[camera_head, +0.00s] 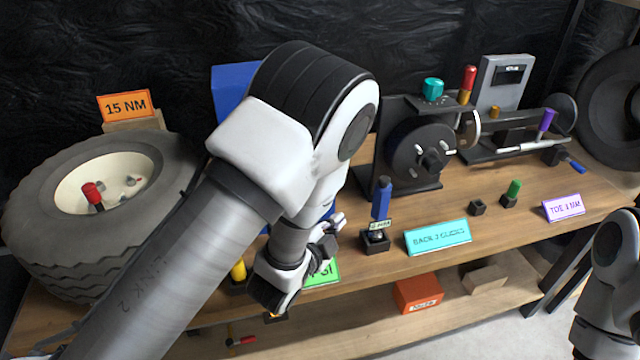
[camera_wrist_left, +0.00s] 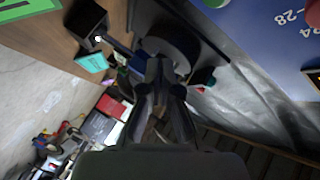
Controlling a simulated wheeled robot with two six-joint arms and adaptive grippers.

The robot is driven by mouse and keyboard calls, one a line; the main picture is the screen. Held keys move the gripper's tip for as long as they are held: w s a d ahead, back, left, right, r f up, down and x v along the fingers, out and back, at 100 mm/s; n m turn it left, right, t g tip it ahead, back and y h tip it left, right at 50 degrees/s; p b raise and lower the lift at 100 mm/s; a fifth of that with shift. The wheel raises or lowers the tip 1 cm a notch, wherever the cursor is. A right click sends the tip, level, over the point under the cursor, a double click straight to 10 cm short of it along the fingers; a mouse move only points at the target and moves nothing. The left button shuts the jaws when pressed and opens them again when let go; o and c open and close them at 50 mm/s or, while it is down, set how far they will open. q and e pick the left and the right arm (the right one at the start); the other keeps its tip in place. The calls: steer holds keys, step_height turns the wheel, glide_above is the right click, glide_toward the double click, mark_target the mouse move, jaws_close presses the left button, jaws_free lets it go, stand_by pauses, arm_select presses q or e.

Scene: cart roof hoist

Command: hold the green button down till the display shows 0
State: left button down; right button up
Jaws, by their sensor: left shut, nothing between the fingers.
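A blue panel (camera_head: 232,85) stands behind my left arm in the head view, mostly hidden. In the left wrist view the blue panel (camera_wrist_left: 262,38) carries white numbers. A green round part (camera_wrist_left: 216,2), probably the green button, is cut off by the top edge, with a red round part (camera_wrist_left: 313,14) to its right. My left gripper (camera_head: 327,238) is in front of the panel, low over the bench's front. Its dark fingers show shut and empty in the wrist view (camera_wrist_left: 161,75), apart from the green part. No display reading is legible. My right gripper is out of view.
A tyre (camera_head: 60,240) lies at the left of the wooden bench (camera_head: 460,255). A blue-handled tool (camera_head: 382,198) stands right of my left gripper, beside a teal sign (camera_head: 437,237). A black wheel machine (camera_head: 415,150) stands behind. An orange box (camera_head: 418,293) is on the lower shelf.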

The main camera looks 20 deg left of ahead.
arm_select(q)
steer(key=w+a, duration=0.4)
steer(key=w, duration=0.3)
steer(key=shift+a+b, duration=0.3)
steer(key=shift+a, duration=0.05)
steer(key=shift+w, duration=0.15)
stand_by(1.1)
steer(key=shift+w+a, duration=0.25)
steer(key=shift+w, duration=0.05)
steer(key=shift+w+a, duration=0.2)
steer(key=shift+w, duration=0.15)
stand_by(0.6)
steer(key=shift+s, duration=0.1)
stand_by(1.7)
steer(key=shift+s+d, duration=0.45)
steer(key=shift+s, duration=0.2)
steer(key=s+d, duration=0.1)
steer(key=s, duration=0.1)
steer(key=s+d, duration=0.1)
steer(key=s, duration=0.1)
steer(key=shift+d, duration=0.4)
